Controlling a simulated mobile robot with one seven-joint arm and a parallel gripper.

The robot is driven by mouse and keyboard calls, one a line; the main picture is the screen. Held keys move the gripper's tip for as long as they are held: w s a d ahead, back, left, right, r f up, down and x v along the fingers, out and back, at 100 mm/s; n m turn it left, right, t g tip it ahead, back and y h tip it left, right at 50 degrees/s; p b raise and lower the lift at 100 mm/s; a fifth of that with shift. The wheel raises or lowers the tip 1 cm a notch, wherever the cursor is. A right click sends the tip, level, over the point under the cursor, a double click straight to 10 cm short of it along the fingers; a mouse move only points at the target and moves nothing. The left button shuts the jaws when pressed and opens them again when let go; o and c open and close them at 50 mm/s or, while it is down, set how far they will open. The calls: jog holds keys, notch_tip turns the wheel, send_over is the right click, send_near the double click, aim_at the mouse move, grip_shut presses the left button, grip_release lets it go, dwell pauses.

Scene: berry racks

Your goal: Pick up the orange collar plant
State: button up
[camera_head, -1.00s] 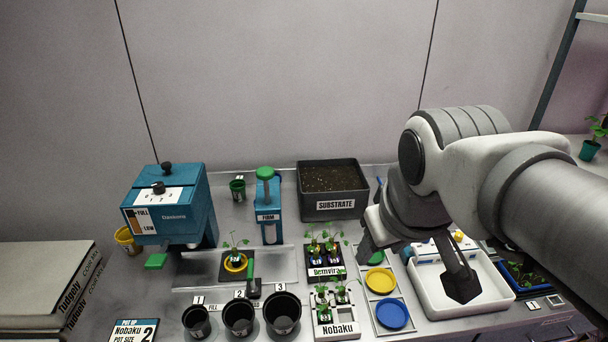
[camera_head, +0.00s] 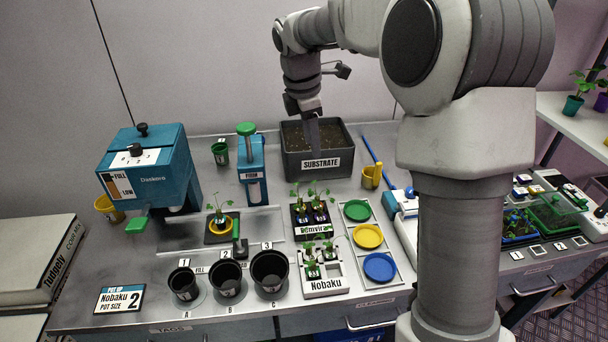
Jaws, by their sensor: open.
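The orange collar plant (camera_head: 220,212) stands upright on a dark square pad at the middle left of the bench. It is a small green seedling with a yellow-orange ring around its base. My gripper (camera_head: 312,138) points down at the front of the substrate bin, behind and to the right of the plant and well apart from it. It is open, and nothing shows held in it. One finger shows clearly; the other is mostly hidden.
The substrate bin (camera_head: 289,163) stands at the back. A blue press (camera_head: 252,180) and teal dispenser (camera_head: 165,165) stand behind the plant. Black pots (camera_head: 228,279) stand in front. Seedling racks labelled Demvira (camera_head: 314,232) and Nobaku (camera_head: 326,285) are to the right, beside coloured dishes (camera_head: 368,236).

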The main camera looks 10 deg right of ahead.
jog(key=w+f+n, duration=0.2)
jog(key=w+f, duration=0.2)
jog(key=b, duration=0.1)
send_over(317, 197)
jog(key=s+a, duration=0.1)
jog(key=shift+g, duration=0.3)
notch_tip(317, 197, down, 12)
jog(key=shift+s+a, duration=0.1)
jog(key=shift+w+d+f, duration=0.15)
jog(key=shift+w+f, duration=0.05)
jog(key=shift+f, duration=0.65)
jog(key=shift+w+d+f, duration=0.15)
jog(key=shift+f, duration=0.7)
jog(key=shift+w+d+f, duration=0.15)
jog(key=shift+w+f, duration=0.05)
jog(key=shift+f, duration=0.65)
grip_shut()
